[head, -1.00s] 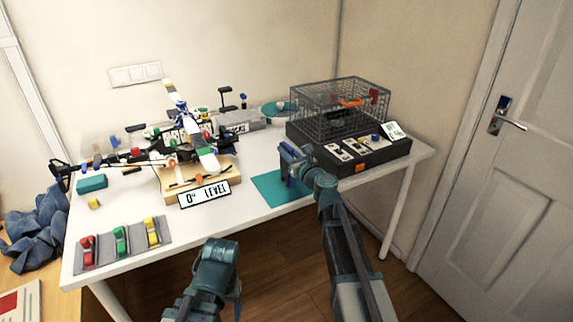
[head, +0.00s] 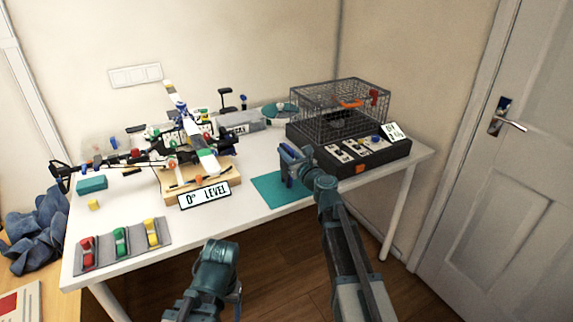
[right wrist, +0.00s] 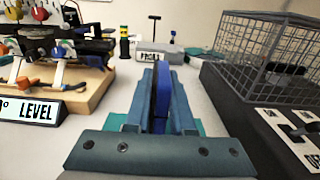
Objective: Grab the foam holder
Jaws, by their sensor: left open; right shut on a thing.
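A grey slotted slab (head: 107,257) lies at the table's front left and looks like the foam holder. Red (head: 87,252), green (head: 121,241) and yellow (head: 152,232) pieces sit in its slots. My left gripper (head: 236,290) is open, low in front of the table's front edge, to the right of the slab and apart from it; its fingers are hard to make out. My right gripper (head: 291,160) is shut on a blue piece above the table; the piece shows upright between the fingers in the right wrist view (right wrist: 161,100).
A wooden stand (head: 172,192) with a propeller rig and a "0° LEVEL" sign (head: 205,194) stands mid-table. A teal mat (head: 268,190) lies below my right gripper. A wire cage (head: 335,105) on a black box (head: 385,155) stands at the right. A teal block (head: 92,184) lies at the left.

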